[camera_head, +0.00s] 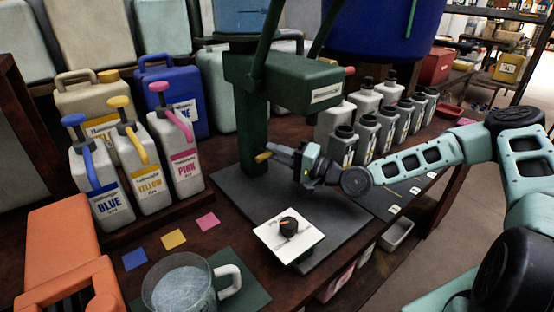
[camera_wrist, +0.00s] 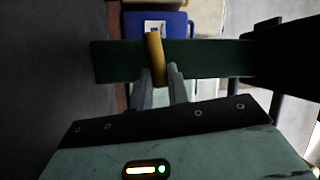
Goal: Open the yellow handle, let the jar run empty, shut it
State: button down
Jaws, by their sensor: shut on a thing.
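The yellow handle (camera_head: 263,157) sticks out of the side of the green stand (camera_head: 253,130), low on its post. My gripper (camera_head: 272,153) reaches it from the right and is shut on it. In the wrist view the yellow handle (camera_wrist: 155,55) stands lengthwise between the two grey fingers (camera_wrist: 161,84), in front of the green bar (camera_wrist: 205,60). A jar with blue contents (camera_head: 240,15) sits on top of the stand, cut off by the picture's top edge. Its level and outlet are not clearly visible.
A white plate with a black knob (camera_head: 290,228) lies on the grey mat below my gripper. A glass mug (camera_head: 180,285) stands at the front left. Blue, yellow and pink pump bottles (camera_head: 140,165) stand left, and several grey bottles (camera_head: 366,138) behind my arm.

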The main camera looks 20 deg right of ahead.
jog(key=shift+f+m+t+b, duration=0.4)
jog(key=shift+m+b, duration=0.35)
jog(key=shift+m, duration=0.45)
jog(key=c, duration=1.3)
grip_release()
jog(key=shift+r, duration=0.1)
jog(key=shift+c, duration=0.2)
jog(key=shift+r, duration=0.1)
notch_tip(320, 180, up, 10)
jog(key=shift+f+p, duration=0.1)
jog(key=shift+p, duration=0.75)
